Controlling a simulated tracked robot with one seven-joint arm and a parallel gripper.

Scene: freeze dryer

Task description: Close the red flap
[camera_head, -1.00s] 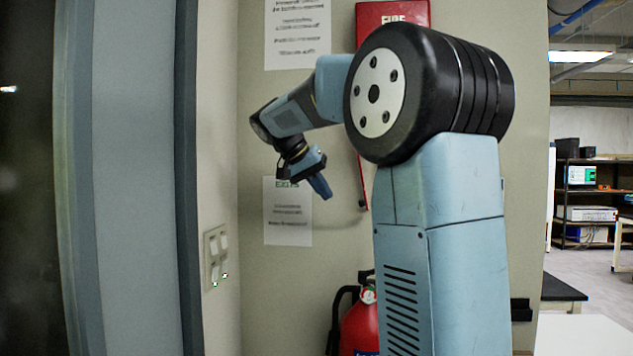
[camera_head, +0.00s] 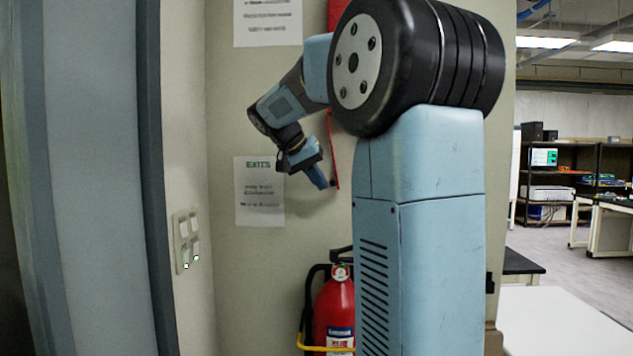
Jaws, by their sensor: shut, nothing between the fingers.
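A red fire box (camera_head: 338,12) on the wall is mostly hidden behind my arm and cut by the top edge. A thin red strip (camera_head: 333,155) slants down below it and may be the red flap seen nearly edge-on; its upper part is hidden by my arm. My gripper (camera_head: 318,179) is shut and empty, pointing down and right. In the picture it sits just left of the strip's lower end, with a small gap. I cannot tell their separation in depth.
A red fire extinguisher (camera_head: 333,310) stands low by the wall. A switch panel (camera_head: 187,240) is on the left wall, near a blue-grey frame (camera_head: 155,200). Paper signs (camera_head: 260,192) hang behind my gripper. A white table (camera_head: 555,320) and shelves (camera_head: 565,180) are at right.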

